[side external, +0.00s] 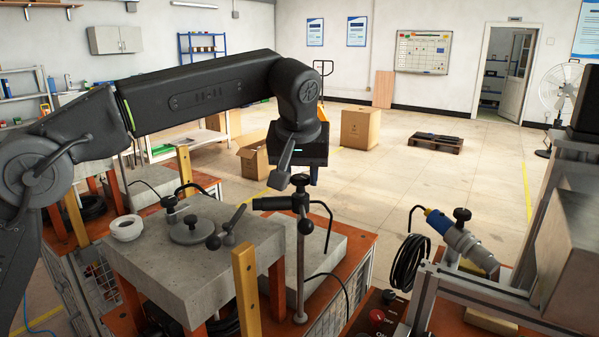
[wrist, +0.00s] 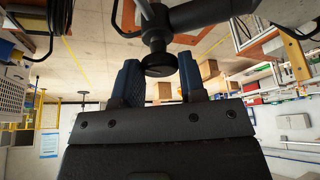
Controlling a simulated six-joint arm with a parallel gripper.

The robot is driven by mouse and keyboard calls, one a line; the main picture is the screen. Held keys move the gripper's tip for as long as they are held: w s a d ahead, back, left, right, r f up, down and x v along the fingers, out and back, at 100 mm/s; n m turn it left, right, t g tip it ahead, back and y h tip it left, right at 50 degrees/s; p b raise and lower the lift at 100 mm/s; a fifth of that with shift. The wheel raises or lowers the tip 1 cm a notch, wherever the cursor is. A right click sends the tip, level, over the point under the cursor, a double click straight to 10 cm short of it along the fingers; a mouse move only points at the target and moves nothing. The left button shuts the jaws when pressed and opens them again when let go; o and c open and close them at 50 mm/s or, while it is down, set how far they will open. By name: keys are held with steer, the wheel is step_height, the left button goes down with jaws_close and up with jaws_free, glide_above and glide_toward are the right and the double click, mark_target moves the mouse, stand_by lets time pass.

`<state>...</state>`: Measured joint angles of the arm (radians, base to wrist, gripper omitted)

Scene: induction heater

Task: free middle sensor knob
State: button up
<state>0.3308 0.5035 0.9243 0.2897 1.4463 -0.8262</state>
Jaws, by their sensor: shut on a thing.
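The middle sensor knob (side external: 300,180) is a small black knob on top of the clamp on a thin upright metal post (side external: 300,270). A dark, rod-like sensor (side external: 271,203) points left from that clamp. My gripper (side external: 292,168) points down at the knob from above, and its far finger is hard to make out in the side view. In the wrist view, the blue fingers of my gripper (wrist: 159,70) stand on both sides of the round black knob (wrist: 160,66) and are shut on it. The clamp and post show beyond the knob.
A grey stone-like block (side external: 190,275) with a round metal fixture and a white ring stands left of the post. A yellow upright bar (side external: 249,290) stands in front. A second sensor with a blue and yellow connector (side external: 455,235) sits on an aluminium frame at right.

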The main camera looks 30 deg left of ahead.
steer(key=shift+d+n+g+y, duration=0.1)
steer(key=shift+n+g+y, duration=0.3)
steer(key=shift+n, duration=1.2)
steer(key=o, duration=0.9)
steer(key=shift+v, duration=3.7)
